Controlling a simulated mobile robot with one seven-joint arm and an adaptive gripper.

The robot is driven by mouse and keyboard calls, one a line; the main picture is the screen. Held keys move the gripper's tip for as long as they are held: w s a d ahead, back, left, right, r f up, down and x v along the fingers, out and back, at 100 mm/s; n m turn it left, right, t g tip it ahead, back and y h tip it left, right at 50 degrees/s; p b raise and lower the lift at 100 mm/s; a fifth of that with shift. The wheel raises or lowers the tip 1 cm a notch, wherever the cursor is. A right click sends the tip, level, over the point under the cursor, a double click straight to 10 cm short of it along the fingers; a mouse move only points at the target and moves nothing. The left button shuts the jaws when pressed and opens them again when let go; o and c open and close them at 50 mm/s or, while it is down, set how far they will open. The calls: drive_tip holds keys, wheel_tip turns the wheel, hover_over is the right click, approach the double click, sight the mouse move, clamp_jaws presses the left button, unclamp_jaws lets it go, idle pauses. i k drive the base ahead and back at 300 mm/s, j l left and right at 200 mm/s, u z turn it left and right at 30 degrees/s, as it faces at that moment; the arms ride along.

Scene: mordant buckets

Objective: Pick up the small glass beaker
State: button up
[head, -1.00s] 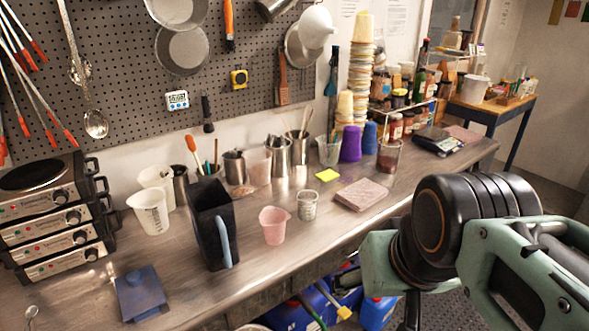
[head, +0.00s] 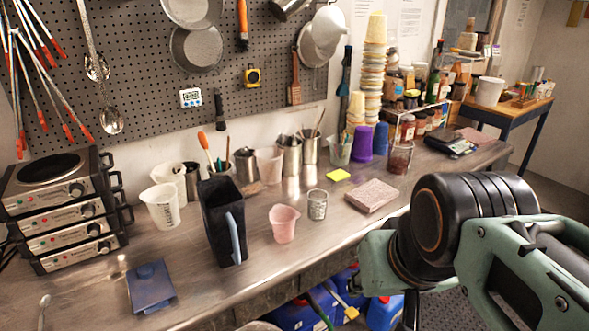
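The small glass beaker (head: 317,204) stands upright on the metal bench, near the front edge. It is clear with markings on its side. A pink plastic beaker (head: 284,224) stands just to its left and a pinkish block (head: 370,196) lies to its right. My green and black arm fills the lower right. Only a dark sliver of what looks like my gripper (head: 411,312) shows below it at the bottom edge. It is apart from the beaker, and its fingers are hidden.
Stacked hotplates (head: 62,205) stand at left. The front of the bench is mostly clear.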

sight(317, 198)
drive_tip(key=i+l+u, duration=0.1)
drive_tip(key=u, duration=0.35)
drive_tip(key=l+u, duration=0.2)
drive_tip(key=u, duration=0.3)
drive_tip(key=i+l+u, duration=0.1)
drive_tip(key=l+u, duration=0.15)
drive_tip(key=l, duration=0.15)
drive_tip(key=l+u, duration=0.2)
drive_tip(key=l, duration=0.2)
drive_tip(key=l+u, duration=0.25)
drive_tip(key=l, duration=1.4)
drive_tip(key=k+l+u, duration=0.15)
drive_tip(key=l, duration=0.3)
drive_tip(key=k+l+u, duration=0.15)
drive_tip(key=k+l, duration=0.2)
drive_tip(key=i+j+z, duration=0.3)
drive_tip(key=i+j, duration=0.15)
